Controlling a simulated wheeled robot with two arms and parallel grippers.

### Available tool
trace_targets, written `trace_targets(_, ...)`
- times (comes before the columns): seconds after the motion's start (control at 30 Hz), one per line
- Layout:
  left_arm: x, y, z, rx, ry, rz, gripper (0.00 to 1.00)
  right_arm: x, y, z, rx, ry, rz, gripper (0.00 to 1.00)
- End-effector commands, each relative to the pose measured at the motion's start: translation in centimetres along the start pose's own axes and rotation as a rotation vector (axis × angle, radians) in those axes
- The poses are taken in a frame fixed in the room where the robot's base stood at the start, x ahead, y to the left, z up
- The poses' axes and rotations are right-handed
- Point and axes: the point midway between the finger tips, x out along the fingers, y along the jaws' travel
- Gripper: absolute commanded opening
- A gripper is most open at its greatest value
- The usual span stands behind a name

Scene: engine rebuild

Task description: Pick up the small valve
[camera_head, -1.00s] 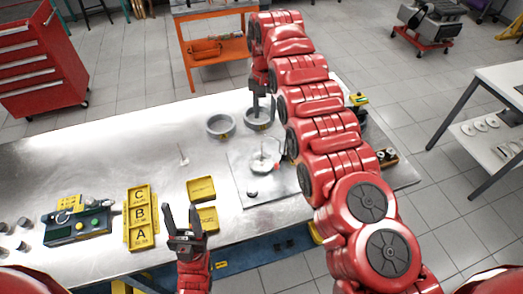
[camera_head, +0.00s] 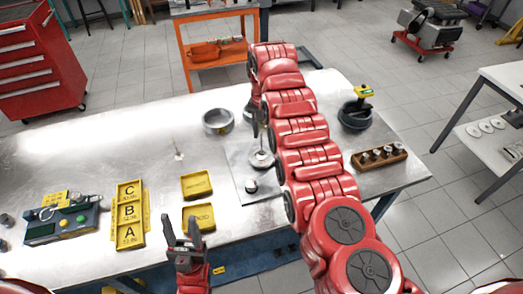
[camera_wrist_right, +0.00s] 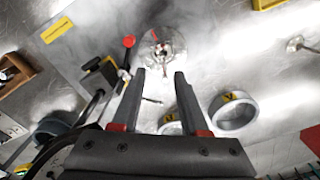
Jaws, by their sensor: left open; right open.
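A small mushroom-shaped valve (camera_head: 178,152) stands head down on the bare metal table, left of the work plate. It also shows at the right edge of the right wrist view (camera_wrist_right: 299,45). My right gripper (camera_wrist_right: 160,73) is open and empty, over the table, with its tips pointing toward the round fixture. A small thin dark piece (camera_wrist_right: 152,100) shows between the fingers; I cannot tell what it is. In the head view my right arm mostly hides that gripper. My left gripper (camera_head: 183,226) is open and empty at the table's front edge.
A grey ring (camera_head: 218,121) stands behind the plate; two rings show in the wrist view. The round fixture (camera_head: 262,160) sits on the plate. Yellow trays (camera_head: 197,184), a lettered C-B-A tray (camera_head: 130,215) and a wooden holder (camera_head: 380,158) stand around. The table's back left is clear.

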Motion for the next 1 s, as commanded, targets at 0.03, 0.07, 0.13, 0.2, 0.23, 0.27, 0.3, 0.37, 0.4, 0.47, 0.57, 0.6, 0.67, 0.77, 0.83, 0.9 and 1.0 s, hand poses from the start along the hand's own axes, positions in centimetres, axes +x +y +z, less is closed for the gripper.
trace_targets(0.03,0.7,0.0,-0.1,0.0,0.0,0.0,0.5,0.3,-0.1,0.2,-0.001,-0.002,0.002,0.44)
trace_targets(0.07,0.9,0.0,-0.1,0.0,0.0,0.0,0.5,0.5,-0.1,0.2,-0.001,-0.002,0.003,0.44)
trace_targets(0.13,1.9,-0.1,-0.3,0.0,0.0,0.0,0.5,1.4,-0.4,0.6,-0.002,-0.005,0.005,0.44)
trace_targets(0.2,2.4,-0.1,-0.4,0.0,0.0,0.0,0.5,2.7,-0.4,0.7,-0.001,-0.009,0.006,0.44)
trace_targets(0.23,2.5,-0.1,-0.4,0.0,0.0,0.0,0.5,3.1,-0.4,0.7,-0.001,-0.007,0.005,0.44)
trace_targets(0.27,2.6,-0.1,-0.4,0.0,0.0,0.0,0.5,3.5,-0.5,0.6,-0.001,-0.004,0.003,0.44)
trace_targets(0.3,2.6,-0.1,-0.5,0.0,0.0,0.0,0.5,3.9,-0.5,0.6,-0.001,-0.004,0.002,0.44)
trace_targets(0.37,2.6,-0.1,-0.4,0.0,0.0,0.0,0.5,4.3,-0.5,0.6,-0.001,-0.004,0.001,0.44)
trace_targets(0.4,2.5,-0.1,-0.4,0.0,0.0,0.0,0.5,4.4,-0.5,0.6,-0.001,-0.003,0.001,0.44)
trace_targets(0.47,2.5,-0.1,-0.4,0.0,0.0,0.0,0.5,4.4,-0.5,0.5,-0.001,-0.002,0.0,0.44)
trace_targets(0.57,2.5,-0.1,-0.4,0.0,0.0,0.0,0.5,4.4,-0.5,0.5,-0.001,-0.002,0.0,0.39)
trace_targets(0.6,2.5,-0.1,-0.4,0.0,0.0,0.0,0.5,4.3,-0.5,0.5,-0.001,-0.002,0.0,0.31)
trace_targets(0.67,2.5,-0.1,-0.4,0.0,0.0,0.0,0.5,4.3,-0.5,0.5,-0.001,-0.002,0.0,0.21)
trace_targets(0.77,2.5,-0.1,-0.4,0.0,0.0,0.0,0.5,4.3,-0.5,0.5,-0.001,-0.002,0.0,0.03)
trace_targets(0.83,2.5,-0.1,-0.4,0.0,0.0,0.0,0.5,4.3,-0.5,0.5,-0.001,-0.002,0.0,0.0)
trace_targets(0.9,2.5,-0.1,-0.4,0.0,0.0,0.0,0.5,4.3,-0.5,0.5,-0.001,-0.002,0.0,0.0)
trace_targets(1.0,2.5,-0.1,-0.4,0.0,0.0,0.0,0.5,4.3,-0.5,0.5,-0.001,-0.001,0.0,0.0)
